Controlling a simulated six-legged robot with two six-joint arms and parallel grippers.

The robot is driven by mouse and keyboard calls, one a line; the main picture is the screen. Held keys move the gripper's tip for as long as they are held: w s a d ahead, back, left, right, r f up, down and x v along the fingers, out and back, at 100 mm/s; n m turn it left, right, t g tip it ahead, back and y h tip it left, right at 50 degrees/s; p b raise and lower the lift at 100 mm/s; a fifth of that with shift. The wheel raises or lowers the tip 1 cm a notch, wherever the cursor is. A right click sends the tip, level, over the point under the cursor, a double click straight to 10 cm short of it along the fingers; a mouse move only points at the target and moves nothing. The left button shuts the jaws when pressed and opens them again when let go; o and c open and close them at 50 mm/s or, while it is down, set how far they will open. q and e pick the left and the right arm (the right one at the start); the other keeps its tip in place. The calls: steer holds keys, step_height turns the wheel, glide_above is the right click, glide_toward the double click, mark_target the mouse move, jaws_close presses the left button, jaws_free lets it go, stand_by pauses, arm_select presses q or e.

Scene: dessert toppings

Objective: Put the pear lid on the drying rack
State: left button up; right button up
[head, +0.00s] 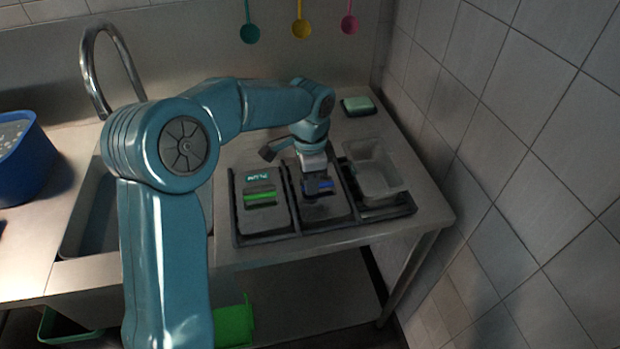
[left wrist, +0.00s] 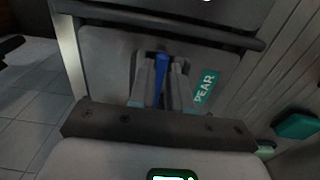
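The pear lid (left wrist: 205,62) is a grey plate with a teal PEAR label and a raised blue handle (left wrist: 160,80). In the head view the pear lid (head: 325,208) lies in the middle bay of a black three-bay frame (head: 268,240). My left gripper (head: 316,182) reaches down onto it from above. In the left wrist view my left gripper (left wrist: 161,88) has its fingers close on both sides of the blue handle and looks shut on it. I cannot make out which thing is the drying rack. My right gripper is in neither view.
A lid with a green handle (head: 260,198) fills the left bay. An open clear container (head: 375,172) stands in the right bay. A teal-topped block (head: 358,105) lies behind. A sink with a tap (head: 105,50) and a blue tub (head: 28,165) are to the left; tiled wall closes the right.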

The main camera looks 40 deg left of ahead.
arm_select(q)
steer(key=o, duration=0.3)
step_height(320, 180, up, 16)
steer(key=shift+r+p, duration=0.15)
steer(key=shift+p, duration=1)
